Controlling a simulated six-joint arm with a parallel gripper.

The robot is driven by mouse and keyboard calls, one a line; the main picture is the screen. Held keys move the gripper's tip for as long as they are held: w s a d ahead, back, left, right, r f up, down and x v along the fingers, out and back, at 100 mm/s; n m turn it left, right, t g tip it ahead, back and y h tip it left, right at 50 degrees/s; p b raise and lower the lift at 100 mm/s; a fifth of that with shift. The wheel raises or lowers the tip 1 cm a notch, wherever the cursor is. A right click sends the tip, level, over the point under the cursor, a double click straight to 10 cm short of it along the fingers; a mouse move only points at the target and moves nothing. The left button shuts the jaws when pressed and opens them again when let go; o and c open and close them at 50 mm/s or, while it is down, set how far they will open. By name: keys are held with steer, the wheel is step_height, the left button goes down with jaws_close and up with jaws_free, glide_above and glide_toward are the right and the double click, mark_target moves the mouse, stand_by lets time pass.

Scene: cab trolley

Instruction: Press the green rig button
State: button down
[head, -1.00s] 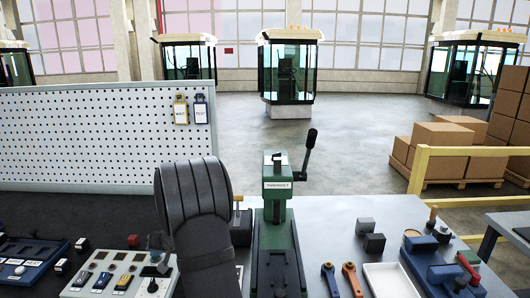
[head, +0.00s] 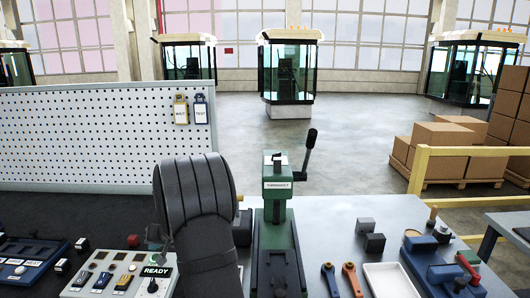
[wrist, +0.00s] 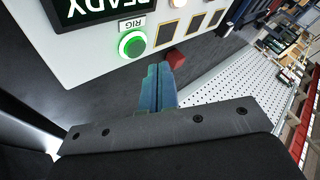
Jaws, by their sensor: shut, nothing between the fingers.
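The green rig button (wrist: 132,44) has a white ring and a "RIG" label above it in the wrist view. It looks lit and sits on a pale panel (wrist: 185,52). My gripper (wrist: 162,68) is shut and empty, its blue fingertips to the right of the button and apart from it in the picture. How high they are above the panel I cannot tell. A black display (wrist: 100,8) reading "READY" lies beside the button.
A red block (wrist: 175,57) shows by my fingertips. In the head view, a green press (head: 277,235) with a black lever stands right of my arm. Behind is a white pegboard (head: 90,135). Wrenches and a white tray (head: 388,266) lie to the right.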

step_height(320, 180, up, 5)
steer(key=shift+f, duration=0.1)
stand_by(0.3)
